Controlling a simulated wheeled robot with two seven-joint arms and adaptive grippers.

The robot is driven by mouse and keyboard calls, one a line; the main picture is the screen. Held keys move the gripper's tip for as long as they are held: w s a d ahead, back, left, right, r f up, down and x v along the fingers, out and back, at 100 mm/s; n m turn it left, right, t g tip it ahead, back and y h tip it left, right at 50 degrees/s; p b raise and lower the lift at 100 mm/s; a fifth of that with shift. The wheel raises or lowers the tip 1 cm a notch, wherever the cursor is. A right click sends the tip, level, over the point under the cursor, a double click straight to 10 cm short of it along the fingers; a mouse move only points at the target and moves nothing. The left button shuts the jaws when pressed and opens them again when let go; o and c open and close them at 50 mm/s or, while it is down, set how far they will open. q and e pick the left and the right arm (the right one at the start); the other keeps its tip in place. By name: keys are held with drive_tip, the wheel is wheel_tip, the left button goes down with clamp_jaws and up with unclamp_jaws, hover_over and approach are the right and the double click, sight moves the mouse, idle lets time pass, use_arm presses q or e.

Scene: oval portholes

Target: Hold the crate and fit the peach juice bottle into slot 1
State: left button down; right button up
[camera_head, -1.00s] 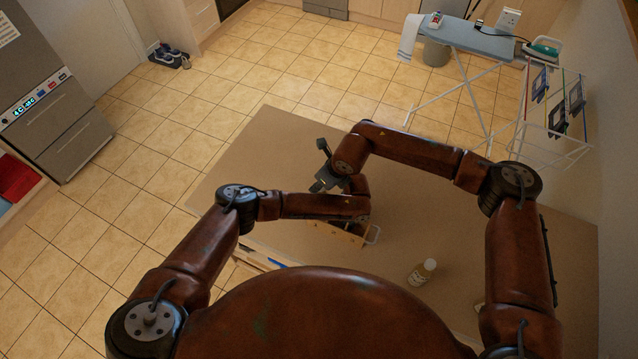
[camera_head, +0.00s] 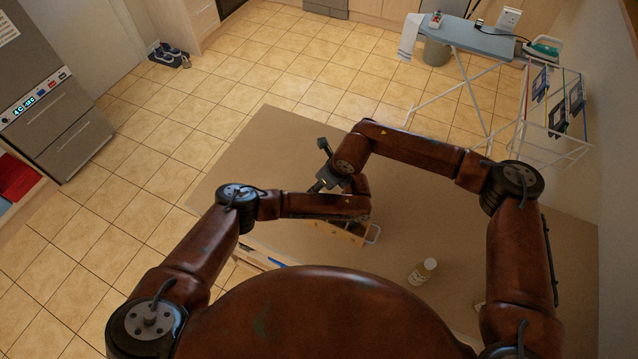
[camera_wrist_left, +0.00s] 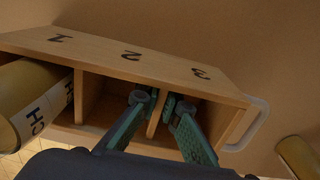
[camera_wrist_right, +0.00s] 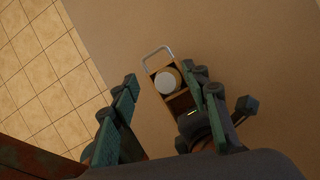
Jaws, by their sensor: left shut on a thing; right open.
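The wooden crate (camera_head: 342,235) stands on the table, and its numbered slots show in the left wrist view (camera_wrist_left: 130,62). My left gripper (camera_wrist_left: 160,102) is shut on the divider between slots 2 and 3. A bottle with a yellowish body (camera_wrist_left: 28,92) is at slot 1. Its label shows the letters "CH", so it looks like the peach juice bottle. In the right wrist view its white cap (camera_wrist_right: 168,82) is at the crate's handle end. How deep it sits is unclear. My right gripper (camera_wrist_right: 160,85) is open above the crate, its fingers apart from the bottle.
Another bottle with a pale cap (camera_head: 422,271) stands on the table to the right of the crate and shows at the lower right of the left wrist view (camera_wrist_left: 298,155). The brown table (camera_head: 265,150) is bare behind the arms. Both forearms cross close together above the crate.

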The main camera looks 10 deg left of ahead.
use_arm(q)
drive_tip(key=shift+w, duration=0.1)
use_arm(e)
drive_tip(key=v, duration=1.1)
drive_tip(key=shift+r, duration=0.3)
use_arm(q)
drive_tip(key=c, duration=2)
unclamp_jaws()
drive_tip(key=shift+c, duration=0.2)
